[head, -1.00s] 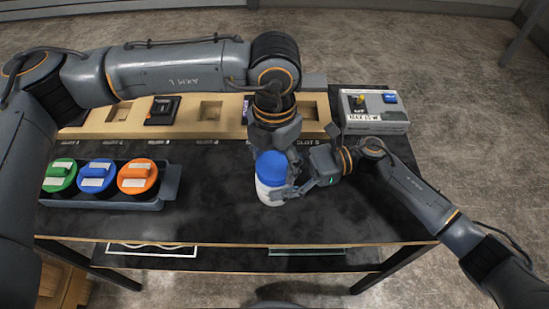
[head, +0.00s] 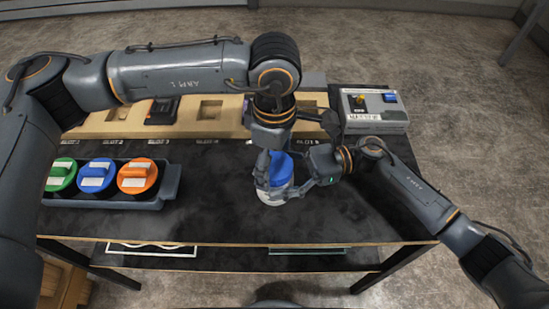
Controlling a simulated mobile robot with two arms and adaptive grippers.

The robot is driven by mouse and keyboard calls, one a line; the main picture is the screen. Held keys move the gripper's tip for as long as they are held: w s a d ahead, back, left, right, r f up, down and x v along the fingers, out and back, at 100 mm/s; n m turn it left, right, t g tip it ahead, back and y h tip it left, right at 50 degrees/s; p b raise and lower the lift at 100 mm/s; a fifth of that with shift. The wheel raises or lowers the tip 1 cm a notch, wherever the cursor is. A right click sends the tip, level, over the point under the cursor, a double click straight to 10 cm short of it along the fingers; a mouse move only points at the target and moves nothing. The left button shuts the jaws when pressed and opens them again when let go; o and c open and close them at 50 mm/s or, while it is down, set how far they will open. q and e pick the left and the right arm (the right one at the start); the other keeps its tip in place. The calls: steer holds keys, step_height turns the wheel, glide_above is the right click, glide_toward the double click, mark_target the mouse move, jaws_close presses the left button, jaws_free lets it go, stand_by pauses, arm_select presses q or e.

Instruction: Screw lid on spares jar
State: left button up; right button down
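The spares jar is a pale, whitish jar (head: 271,195) standing upright on the black table top, with a blue lid (head: 281,168) at its top. My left gripper (head: 267,172) points down from above, with one finger along the left side of the lid. Its other finger is not clearly visible, so its grip is unclear. My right gripper (head: 291,188) comes in from the right, low at the jar body, with its fingers around it, and looks shut on it. Whether the lid is fully seated on the jar cannot be seen.
A grey tray (head: 172,187) at left holds green (head: 62,176), blue (head: 97,177) and orange (head: 138,177) lidded containers. A wooden slotted rack (head: 230,122) runs along the back. A grey switch box (head: 376,112) stands at back right. The table front is clear.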

arm_select(q)
steer(key=shift+r, duration=0.15)
steer(key=shift+r, duration=2.2)
steer(key=shift+c, duration=0.3)
steer(key=n, duration=0.2)
steer(key=r+n, duration=0.1)
steer(key=shift+r+n, duration=0.25)
steer(key=shift+n, duration=0.15)
step_height(320, 180, up, 2)
steer(key=n, duration=0.5)
